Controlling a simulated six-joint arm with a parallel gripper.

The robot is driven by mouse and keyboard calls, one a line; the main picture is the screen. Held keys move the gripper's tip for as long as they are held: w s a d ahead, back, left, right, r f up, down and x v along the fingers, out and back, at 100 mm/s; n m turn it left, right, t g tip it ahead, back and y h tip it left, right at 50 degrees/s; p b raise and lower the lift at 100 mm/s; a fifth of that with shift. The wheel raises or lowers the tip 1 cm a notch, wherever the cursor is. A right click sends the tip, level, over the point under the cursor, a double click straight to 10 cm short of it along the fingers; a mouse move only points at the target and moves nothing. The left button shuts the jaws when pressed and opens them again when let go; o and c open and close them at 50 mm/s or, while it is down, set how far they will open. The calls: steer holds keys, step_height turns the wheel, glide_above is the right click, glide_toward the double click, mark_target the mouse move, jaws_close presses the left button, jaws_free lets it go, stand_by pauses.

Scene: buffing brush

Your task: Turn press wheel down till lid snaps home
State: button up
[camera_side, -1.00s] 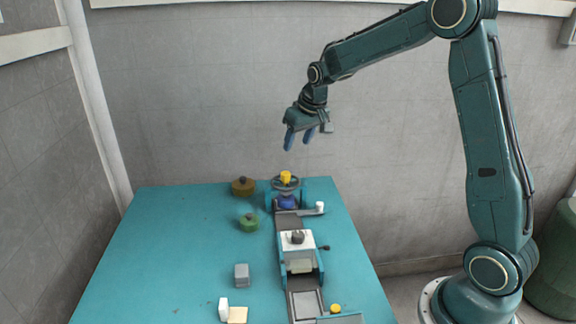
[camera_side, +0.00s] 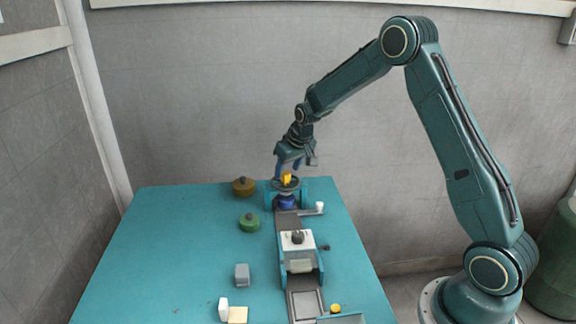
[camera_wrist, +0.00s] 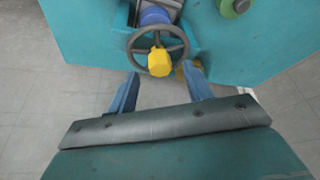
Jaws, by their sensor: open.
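The press wheel (camera_side: 284,184) is a dark spoked ring at the far end of the teal table, with a yellow knob (camera_side: 287,177) at its middle. Below it is a blue round part (camera_side: 287,201) in a teal frame; I cannot tell whether this is the lid or how it is seated. My gripper (camera_side: 289,172) is just above the wheel, fingers down. In the wrist view the gripper (camera_wrist: 162,92) is open, its two blue fingers apart, with the yellow knob (camera_wrist: 159,62) beyond them and between their lines. The wheel (camera_wrist: 158,50) shows whole there. Nothing is between the fingertips.
A brown round pot (camera_side: 243,187) and a green round one (camera_side: 249,222) stand left of the press. A grey block (camera_side: 242,275) stands front left. The left of the table (camera_side: 165,250) is clear.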

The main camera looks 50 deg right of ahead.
steer(key=shift+x, duration=1.2)
steer(key=c, duration=1)
steer(key=shift+o, duration=0.2)
steer(key=shift+m+h, duration=0.5)
steer(key=shift+m, duration=0.7)
steer(key=o, duration=1)
steer(key=shift+c, duration=0.2)
